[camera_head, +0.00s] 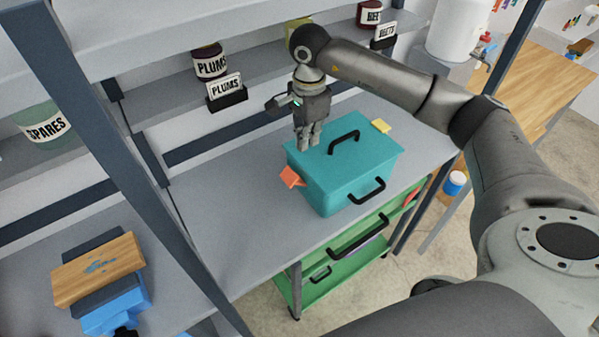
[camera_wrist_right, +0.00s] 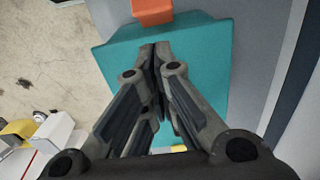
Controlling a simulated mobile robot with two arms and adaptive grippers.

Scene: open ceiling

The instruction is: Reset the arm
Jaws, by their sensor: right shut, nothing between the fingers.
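My right gripper (camera_head: 308,140) is at the left part of the teal box's lid, pointing down, shut and empty. In the right wrist view its two fingers (camera_wrist_right: 155,50) meet over the teal surface; whether they touch the lid I cannot tell. The teal box (camera_head: 345,160) sits closed on the grey shelf, with a black handle on the lid and another on its front. An orange tab (camera_head: 291,177) sticks out at its left side and also shows in the right wrist view (camera_wrist_right: 152,11). My right arm reaches in from the right. My left gripper is not in view.
A green drawer unit (camera_head: 345,255) stands under the shelf. Jars labelled PLUMS (camera_head: 210,63) and SPARES (camera_head: 45,127) stand behind and left. Dark shelf posts (camera_head: 125,150) rise at left. A wooden block on blue pieces (camera_head: 98,270) lies lower left. The shelf left of the box is bare.

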